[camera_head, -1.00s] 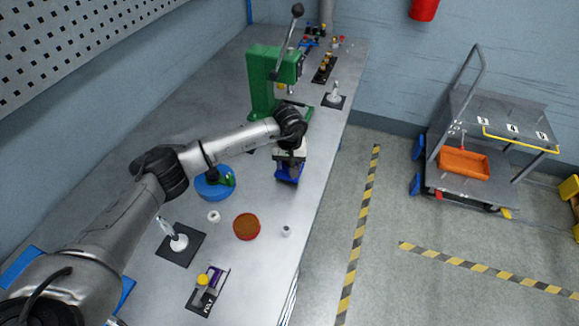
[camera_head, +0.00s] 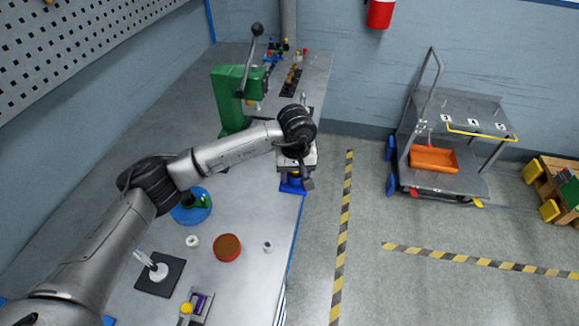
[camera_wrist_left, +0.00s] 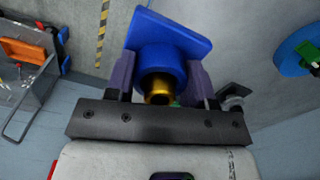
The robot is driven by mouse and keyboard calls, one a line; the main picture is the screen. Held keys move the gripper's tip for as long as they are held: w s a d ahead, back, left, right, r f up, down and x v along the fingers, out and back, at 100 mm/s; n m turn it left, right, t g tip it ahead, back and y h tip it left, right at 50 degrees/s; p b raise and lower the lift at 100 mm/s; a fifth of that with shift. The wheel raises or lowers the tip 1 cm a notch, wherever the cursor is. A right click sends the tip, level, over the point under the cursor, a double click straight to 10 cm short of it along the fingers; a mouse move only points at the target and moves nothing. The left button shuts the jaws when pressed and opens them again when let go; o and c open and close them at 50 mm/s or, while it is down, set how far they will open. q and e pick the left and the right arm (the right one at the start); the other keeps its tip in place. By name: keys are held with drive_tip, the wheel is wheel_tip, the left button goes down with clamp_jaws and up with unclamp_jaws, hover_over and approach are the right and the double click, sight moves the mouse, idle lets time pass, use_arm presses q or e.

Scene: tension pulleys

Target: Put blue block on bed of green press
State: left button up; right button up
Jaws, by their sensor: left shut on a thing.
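The blue block (camera_head: 292,187) is held by my left gripper (camera_head: 293,176) near the bench's right edge. In the left wrist view the blue block (camera_wrist_left: 165,58) has a flat plate and a round boss with a brass-coloured bore. The gripper's two fingers (camera_wrist_left: 160,82) are shut on either side of the boss. The green press (camera_head: 230,96) stands on the bench farther back and left of the gripper, with its lever raised. My forearm and wrist hide most of the press bed. My right gripper is not in view.
A blue round dish (camera_head: 190,210), a white ring (camera_head: 192,241), a red-rimmed round dish (camera_head: 227,248) and a small white cylinder (camera_head: 267,246) lie on the bench (camera_head: 250,215). A black pad (camera_head: 158,287) holds a white stand. A cart (camera_head: 455,125) stands on the floor to the right.

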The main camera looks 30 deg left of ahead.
use_arm(q)
drive_tip(key=shift+d+r, duration=0.35)
drive_tip(key=shift+d, duration=0.2)
drive_tip(key=shift+s+d+m, duration=0.1)
drive_tip(key=shift+d+m, duration=0.05)
drive_tip(key=shift+m, duration=0.25)
drive_tip(key=s+d+r+m, duration=0.2)
drive_tip(key=s+d+m, duration=0.1)
drive_tip(key=s, duration=0.3)
drive_tip(key=s+d+r+m, duration=0.2)
drive_tip(key=s+d+m, duration=0.1)
drive_tip(key=s, duration=0.2)
drive_tip(key=s+r+p, duration=0.4)
drive_tip(key=r+p, duration=1.2)
drive_tip(key=s+a+r+p, duration=0.1)
drive_tip(key=s+r+p, duration=0.3)
drive_tip(key=r+p, duration=1.2)
drive_tip(key=shift+a+p, duration=0.2)
drive_tip(key=shift+p, duration=0.2)
